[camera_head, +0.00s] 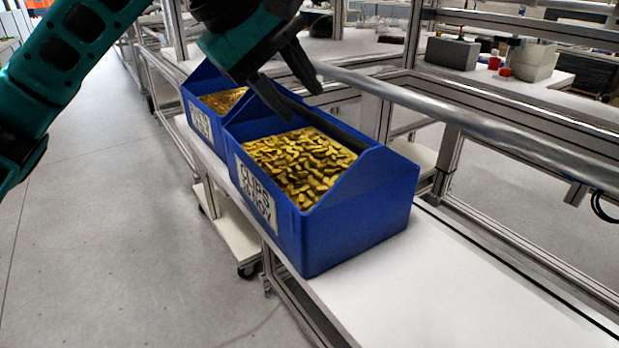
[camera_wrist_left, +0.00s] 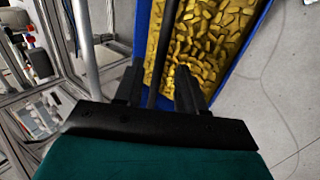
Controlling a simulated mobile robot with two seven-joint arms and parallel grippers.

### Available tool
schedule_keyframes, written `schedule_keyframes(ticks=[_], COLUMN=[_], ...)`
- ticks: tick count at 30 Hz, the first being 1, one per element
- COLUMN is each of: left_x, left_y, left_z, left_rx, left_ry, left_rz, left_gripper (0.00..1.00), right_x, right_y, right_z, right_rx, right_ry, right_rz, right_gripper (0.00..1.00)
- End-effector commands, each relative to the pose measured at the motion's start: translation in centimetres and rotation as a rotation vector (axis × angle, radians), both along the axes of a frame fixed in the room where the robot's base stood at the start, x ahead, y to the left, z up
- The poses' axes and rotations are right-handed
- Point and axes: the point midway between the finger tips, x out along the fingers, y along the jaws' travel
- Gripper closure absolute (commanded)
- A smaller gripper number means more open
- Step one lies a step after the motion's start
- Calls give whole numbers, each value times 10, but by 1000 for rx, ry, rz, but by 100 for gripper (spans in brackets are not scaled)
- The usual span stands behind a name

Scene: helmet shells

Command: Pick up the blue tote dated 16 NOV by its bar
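A blue tote (camera_head: 365,205) full of yellow clips (camera_head: 300,165) stands at the front of the white shelf. Its white label (camera_head: 256,193) reads CLIPS and a NOV date; I cannot read the day. A dark bar (camera_head: 340,132) spans its top. A second blue tote (camera_head: 193,92) of clips stands directly behind, its label (camera_head: 200,121) unclear. My left gripper (camera_head: 302,104) is open over the front tote at its bar. In the left wrist view, the bar (camera_wrist_left: 156,50) runs between the open fingers (camera_wrist_left: 158,75); contact cannot be told. My right gripper is not in view.
A metal rail (camera_head: 480,122) runs along the right side of the totes. The white shelf (camera_head: 425,290) is clear in front of them. Grey floor (camera_head: 130,230) is open to the left. Grey boxes (camera_head: 452,53) stand on a bench at the back right.

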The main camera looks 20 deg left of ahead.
Motion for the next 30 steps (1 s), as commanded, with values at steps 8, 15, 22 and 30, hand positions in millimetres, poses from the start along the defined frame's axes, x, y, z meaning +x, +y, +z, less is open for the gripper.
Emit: schedule_keyframes(ticks=[8, 15, 22, 30], left_x=[18, 23, 23, 23], left_y=[-10, -14, -14, -14], left_z=[-33, -41, -41, -40], left_rx=[0, 0, 0, -1], left_ry=[4, -1, -1, -1], left_rz=[-2, -1, -1, 0], left_gripper=[61, 61, 76, 100], right_x=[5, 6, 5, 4], right_y=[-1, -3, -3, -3], right_z=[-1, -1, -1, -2], right_rx=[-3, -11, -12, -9], right_ry=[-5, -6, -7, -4], right_rz=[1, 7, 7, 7], right_gripper=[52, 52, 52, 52])
